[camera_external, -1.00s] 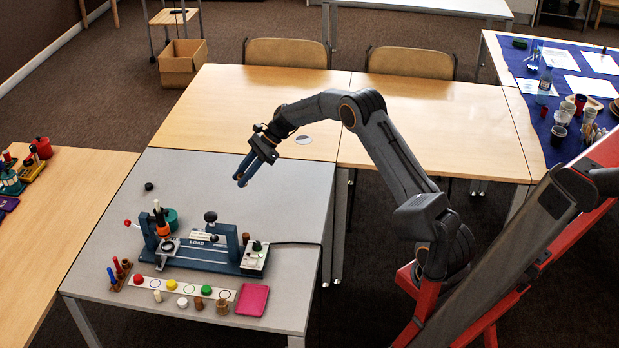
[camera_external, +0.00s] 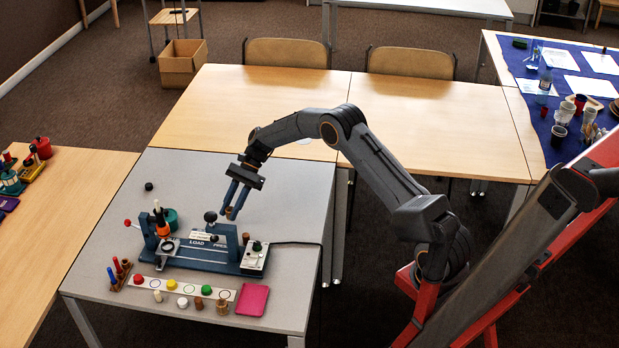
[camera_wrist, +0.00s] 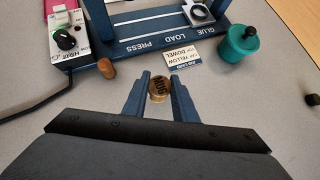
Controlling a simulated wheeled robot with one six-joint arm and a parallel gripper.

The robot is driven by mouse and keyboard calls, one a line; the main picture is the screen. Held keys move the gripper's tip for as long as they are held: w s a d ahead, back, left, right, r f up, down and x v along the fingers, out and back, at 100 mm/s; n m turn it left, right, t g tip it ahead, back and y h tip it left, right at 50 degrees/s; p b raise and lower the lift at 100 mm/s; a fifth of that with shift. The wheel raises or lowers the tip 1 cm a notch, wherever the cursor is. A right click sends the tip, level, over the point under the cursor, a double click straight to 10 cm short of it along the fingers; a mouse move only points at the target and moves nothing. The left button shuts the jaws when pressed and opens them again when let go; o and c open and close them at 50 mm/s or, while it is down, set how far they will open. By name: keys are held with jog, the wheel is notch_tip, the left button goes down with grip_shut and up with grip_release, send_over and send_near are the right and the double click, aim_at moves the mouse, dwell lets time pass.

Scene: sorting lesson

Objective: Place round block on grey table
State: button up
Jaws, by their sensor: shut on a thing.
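A small round wooden block (camera_wrist: 159,88) with dark lettering on top sits between the tips of my gripper (camera_wrist: 159,92) in the wrist view. My gripper (camera_external: 230,212) points down over the grey table (camera_external: 295,200), behind the blue press fixture, with its fingers shut on the block. The block shows as a small brown spot (camera_external: 229,213) at the fingertips in the external view. I cannot tell whether its underside touches the tabletop.
The blue press fixture (camera_external: 205,256) stands just in front, with a brown peg (camera_wrist: 106,68) beside it and a teal pot (camera_wrist: 239,43) to the right in the wrist view. The table's right side is clear.

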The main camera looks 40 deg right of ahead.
jog(key=shift+f, duration=1.45)
jog(key=shift+f, duration=0.2)
jog(key=o, duration=1.1)
jog(key=shift+r, duration=0.1)
jog(key=shift+r, duration=0.2)
jog(key=b+v, duration=0.1)
jog(key=v, duration=1.1)
jog(key=shift+b, duration=0.3)
